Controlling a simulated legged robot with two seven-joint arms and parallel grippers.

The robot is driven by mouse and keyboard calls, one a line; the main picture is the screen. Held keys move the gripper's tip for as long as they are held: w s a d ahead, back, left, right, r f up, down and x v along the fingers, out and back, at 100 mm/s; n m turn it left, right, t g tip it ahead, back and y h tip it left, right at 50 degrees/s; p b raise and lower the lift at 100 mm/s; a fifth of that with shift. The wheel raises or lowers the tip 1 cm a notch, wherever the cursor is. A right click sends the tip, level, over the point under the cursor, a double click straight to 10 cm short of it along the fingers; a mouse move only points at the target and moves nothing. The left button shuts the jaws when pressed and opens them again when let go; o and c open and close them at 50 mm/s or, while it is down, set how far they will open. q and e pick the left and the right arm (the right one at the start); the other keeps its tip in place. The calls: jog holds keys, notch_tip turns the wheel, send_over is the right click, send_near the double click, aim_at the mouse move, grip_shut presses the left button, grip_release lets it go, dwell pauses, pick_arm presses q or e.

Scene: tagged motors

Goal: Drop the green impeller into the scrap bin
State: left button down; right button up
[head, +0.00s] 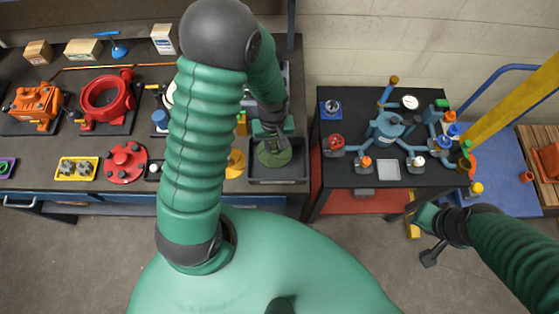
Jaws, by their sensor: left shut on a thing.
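The green impeller (274,154) is a flat olive-green disc at the right end of the left workbench. My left gripper (271,136) is shut on it from above. The impeller is over a dark grey open bin (280,181), which looks like the scrap bin. I cannot tell whether the impeller is above the bin floor or touching it. My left forearm hides part of the bench to the left of the bin. My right gripper (430,256) hangs low, in front of the right table and apart from the objects; its jaws are too small to read.
The left bench (38,172) holds a red ring housing (107,99), an orange motor (35,104), a red flange (126,162) and a yellow tray (77,168). A dark table (345,175) to the right holds a blue multi-armed fixture (390,129). A gap separates bench and table.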

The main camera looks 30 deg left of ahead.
pick_arm(q)
jog(key=c, duration=1.4)
grip_release()
jog(key=shift+s+a+r, duration=0.25)
jog(key=shift+s+a, duration=0.2)
jog(key=shift+s, duration=0.05)
jog(key=shift+o, duration=1.3)
jog(key=shift+s, duration=0.2)
jog(key=shift+o, duration=0.2)
jog(key=shift+d+r, duration=0.1)
jog(key=shift+d, duration=0.05)
jog(key=shift+w+d, duration=0.35)
jog(key=shift+d, duration=0.3)
jog(key=shift+w+r, duration=0.1)
jog(key=shift+r, duration=0.25)
notch_tip(320, 180, up, 16)
jog(key=b, duration=0.1)
pick_arm(e)
jog(key=shift+s+f, duration=0.4)
jog(key=shift+s, duration=0.2)
pick_arm(q)
jog(key=shift+s, duration=0.2)
